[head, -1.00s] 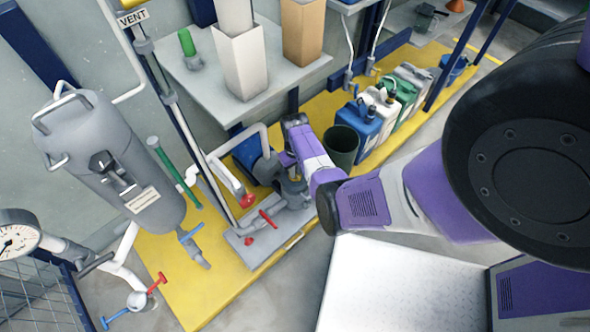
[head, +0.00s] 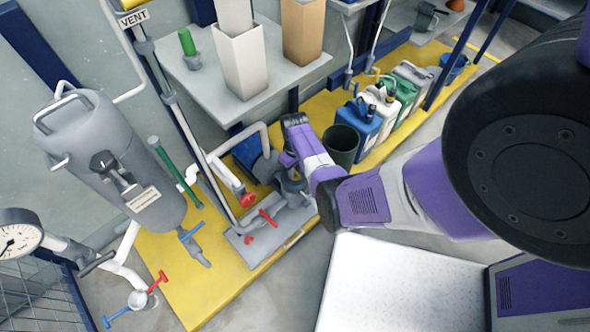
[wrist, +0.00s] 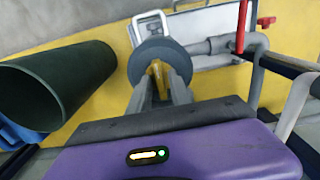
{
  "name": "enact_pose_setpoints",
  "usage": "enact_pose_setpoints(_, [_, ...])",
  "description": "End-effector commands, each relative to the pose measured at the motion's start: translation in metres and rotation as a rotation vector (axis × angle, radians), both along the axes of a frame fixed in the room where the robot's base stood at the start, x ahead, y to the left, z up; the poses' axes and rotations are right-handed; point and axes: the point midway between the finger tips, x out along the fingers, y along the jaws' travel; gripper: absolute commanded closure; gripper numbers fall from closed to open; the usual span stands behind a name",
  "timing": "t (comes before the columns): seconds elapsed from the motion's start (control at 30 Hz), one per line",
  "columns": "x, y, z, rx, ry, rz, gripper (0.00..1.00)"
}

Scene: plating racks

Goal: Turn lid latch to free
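My gripper (wrist: 160,82) points down at a round grey part (wrist: 150,58) on the piping skid, which looks like a lid. A narrow yellow strip shows between the two fingers; I cannot tell whether it is a latch or the yellow floor behind. The fingertips are at or just above the round part, and contact is unclear. In the head view my gripper is largely hidden beside the grey pump fitting (head: 292,188). A grey vessel (head: 110,150) stands at the left with a black handle (head: 104,162) on its side.
A dark green bin (head: 341,147) stands right beside my gripper; it also fills the left of the wrist view (wrist: 55,85). Red-handled valves (head: 268,218) and pipes lie to the left of the fitting. Several jerrycans (head: 385,105) stand behind the bin. A shelf (head: 245,98) overhangs the skid.

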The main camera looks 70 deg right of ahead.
Motion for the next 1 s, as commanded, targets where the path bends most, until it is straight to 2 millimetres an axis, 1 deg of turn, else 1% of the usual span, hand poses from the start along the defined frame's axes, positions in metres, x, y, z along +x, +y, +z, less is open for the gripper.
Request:
enact_pose_setpoints(0.37, [0.0, 0.0, 0.003, 0.0, 0.0, -0.001, 0.67])
enact_pose_setpoints(0.47, [0.0, -0.001, 0.013, -0.002, -0.001, -0.001, 0.67])
enact_pose_setpoints(0.7, [0.0, 0.0, 0.053, -0.001, -0.001, -0.001, 0.67])
enact_pose_setpoints(0.8, [0.0, 0.0, 0.065, -0.001, -0.001, 0.0, 0.67])
enact_pose_setpoints(0.9, [0.0, 0.0, 0.074, 0.0, 0.0, 0.0, 0.67])
enact_pose_setpoints(1.0, [0.0, 0.0, 0.078, 0.0, 0.0, 0.0, 0.67])
